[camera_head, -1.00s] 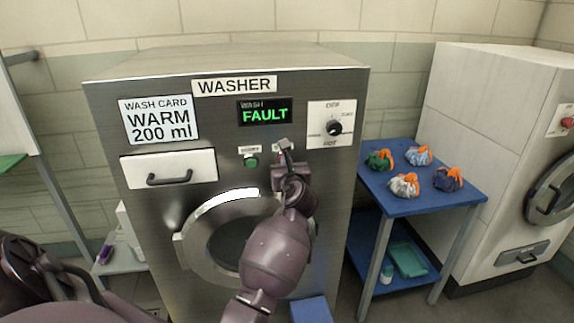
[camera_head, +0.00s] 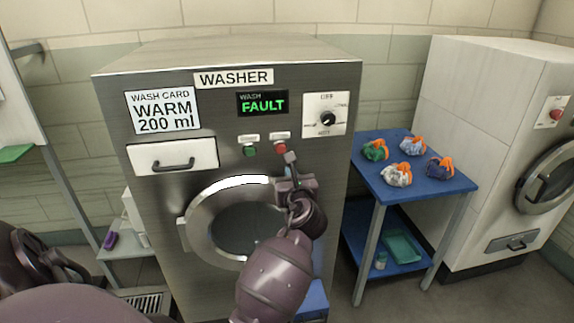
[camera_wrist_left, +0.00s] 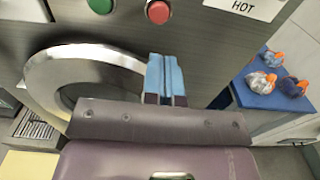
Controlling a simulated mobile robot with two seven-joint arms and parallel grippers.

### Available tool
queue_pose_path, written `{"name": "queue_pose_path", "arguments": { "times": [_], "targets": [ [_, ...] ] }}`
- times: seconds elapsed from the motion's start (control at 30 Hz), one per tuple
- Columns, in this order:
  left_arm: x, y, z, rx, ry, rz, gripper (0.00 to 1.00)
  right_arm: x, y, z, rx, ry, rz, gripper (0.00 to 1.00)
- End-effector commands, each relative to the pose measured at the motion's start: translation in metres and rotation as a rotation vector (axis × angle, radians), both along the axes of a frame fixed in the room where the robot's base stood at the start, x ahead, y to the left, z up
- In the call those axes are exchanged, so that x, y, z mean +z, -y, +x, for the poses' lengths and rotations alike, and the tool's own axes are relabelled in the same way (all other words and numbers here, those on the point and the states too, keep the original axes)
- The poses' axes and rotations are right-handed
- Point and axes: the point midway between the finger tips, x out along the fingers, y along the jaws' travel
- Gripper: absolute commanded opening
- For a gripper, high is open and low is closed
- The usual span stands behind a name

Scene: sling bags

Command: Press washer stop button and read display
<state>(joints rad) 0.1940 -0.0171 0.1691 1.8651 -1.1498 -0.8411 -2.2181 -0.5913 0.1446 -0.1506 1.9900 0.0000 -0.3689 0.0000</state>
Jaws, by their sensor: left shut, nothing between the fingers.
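The washer (camera_head: 140,225) is a steel machine with a round door. Its black display (camera_head: 262,103) reads WASH FAULT in green letters. Below the display are a green button (camera_head: 250,151) and a red button (camera_head: 280,149), each under a small white label too small to read. My left gripper (camera_head: 291,158) is shut and empty, with its tips just below and right of the red button, apart from it. In the left wrist view, the blue fingertips (camera_wrist_left: 165,62) are together, below the red button (camera_wrist_left: 158,12) and the green button (camera_wrist_left: 100,5). My right gripper is not visible.
A wash card (camera_head: 162,113) reads WARM 200 ml. A drawer (camera_head: 173,156) and a dial (camera_head: 327,118) flank the buttons. At right, a blue table (camera_head: 425,188) holds several tied bags, beside a white machine (camera_head: 470,150).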

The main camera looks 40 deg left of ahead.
Motion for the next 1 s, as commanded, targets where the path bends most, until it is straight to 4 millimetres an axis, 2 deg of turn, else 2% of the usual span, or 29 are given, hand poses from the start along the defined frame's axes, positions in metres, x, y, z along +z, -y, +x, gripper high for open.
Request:
{"name": "queue_pose_path", "arguments": {
  "times": [0.23, 0.6, 0.87, 1.0],
  "targets": [
    [0.000, 0.015, -0.013, 0.000, 0.000, 0.000, 0.00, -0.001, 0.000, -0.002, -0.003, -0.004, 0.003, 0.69],
    [0.000, 0.016, -0.014, 0.000, -0.001, 0.001, 0.00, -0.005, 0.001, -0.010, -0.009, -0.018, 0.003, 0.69],
    [0.000, 0.016, -0.014, 0.000, 0.003, -0.003, 0.00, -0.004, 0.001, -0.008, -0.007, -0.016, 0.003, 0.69],
    [0.000, 0.016, -0.013, -0.003, 0.067, -0.056, 0.00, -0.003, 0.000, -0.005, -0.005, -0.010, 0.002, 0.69]
  ]
}}
